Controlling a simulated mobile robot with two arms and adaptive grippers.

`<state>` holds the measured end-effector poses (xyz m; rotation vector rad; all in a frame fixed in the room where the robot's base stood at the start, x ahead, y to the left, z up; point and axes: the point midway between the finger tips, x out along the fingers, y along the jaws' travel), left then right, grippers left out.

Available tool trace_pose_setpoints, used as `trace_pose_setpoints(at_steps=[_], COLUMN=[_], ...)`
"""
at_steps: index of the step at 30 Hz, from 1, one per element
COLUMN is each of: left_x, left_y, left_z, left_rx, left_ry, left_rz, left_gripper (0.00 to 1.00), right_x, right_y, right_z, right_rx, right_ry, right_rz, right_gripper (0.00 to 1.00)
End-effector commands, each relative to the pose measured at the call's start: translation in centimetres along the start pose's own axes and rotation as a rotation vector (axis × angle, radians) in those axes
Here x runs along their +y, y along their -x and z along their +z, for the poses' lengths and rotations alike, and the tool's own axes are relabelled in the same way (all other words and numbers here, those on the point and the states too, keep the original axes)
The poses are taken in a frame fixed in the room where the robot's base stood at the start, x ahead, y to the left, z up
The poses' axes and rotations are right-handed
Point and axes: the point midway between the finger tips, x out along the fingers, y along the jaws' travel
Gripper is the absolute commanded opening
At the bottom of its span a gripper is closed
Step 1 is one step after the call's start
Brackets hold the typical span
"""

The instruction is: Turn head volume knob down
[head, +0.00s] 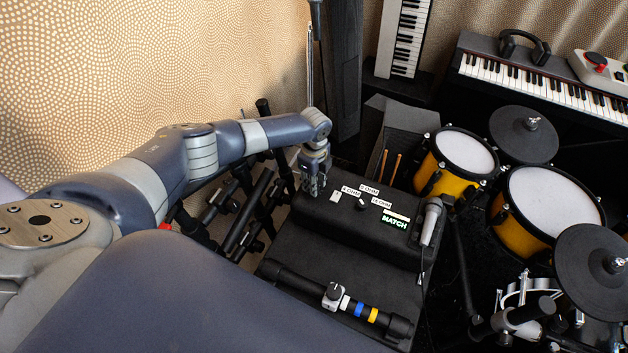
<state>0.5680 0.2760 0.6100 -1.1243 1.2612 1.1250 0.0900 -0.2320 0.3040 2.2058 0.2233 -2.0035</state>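A black amp-like box (385,240) stands in the middle of the head view. A small dark knob (362,203) with a light mark sits on its top, among white ohm labels (381,203). A lit green "MATCH" label (394,223) is to its lower right. I cannot read a volume label on the knob. My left gripper (313,190) points down at the box's upper left corner, left of the knob and apart from it. Its fingers are too small to tell if they are open or shut. My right gripper is not in view.
A microphone (431,221) stands at the box's right edge. A black bar with a silver clamp knob (333,293) and coloured bands lies in front. Drumsticks (391,168), yellow drums (462,152) and cymbals (595,268) crowd the right. Black stands (245,210) are left of the box.

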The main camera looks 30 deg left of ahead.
Motion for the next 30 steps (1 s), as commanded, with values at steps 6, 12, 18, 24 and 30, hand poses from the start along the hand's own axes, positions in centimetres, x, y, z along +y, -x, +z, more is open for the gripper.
trace_pose_setpoints(at_steps=[6,12,18,24,30], left_x=[0.1,0.1,0.1,0.2,0.2], left_y=[0.1,0.1,0.1,0.1,0.1], left_z=[-0.1,-0.1,-0.2,-0.2,-0.2], left_rx=[0.002,0.002,0.002,0.002,0.001], left_ry=[0.164,0.352,0.542,0.733,0.924], left_rz=[0.001,0.002,0.002,0.003,0.004], left_gripper=[0.02,0.02,0.02,0.02,0.02], right_x=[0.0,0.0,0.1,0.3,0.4], right_y=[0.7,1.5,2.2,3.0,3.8], right_z=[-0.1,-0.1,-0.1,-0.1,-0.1], right_rx=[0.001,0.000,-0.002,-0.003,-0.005], right_ry=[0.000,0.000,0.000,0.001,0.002], right_rz=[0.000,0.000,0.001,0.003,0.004], right_gripper=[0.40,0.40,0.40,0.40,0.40])
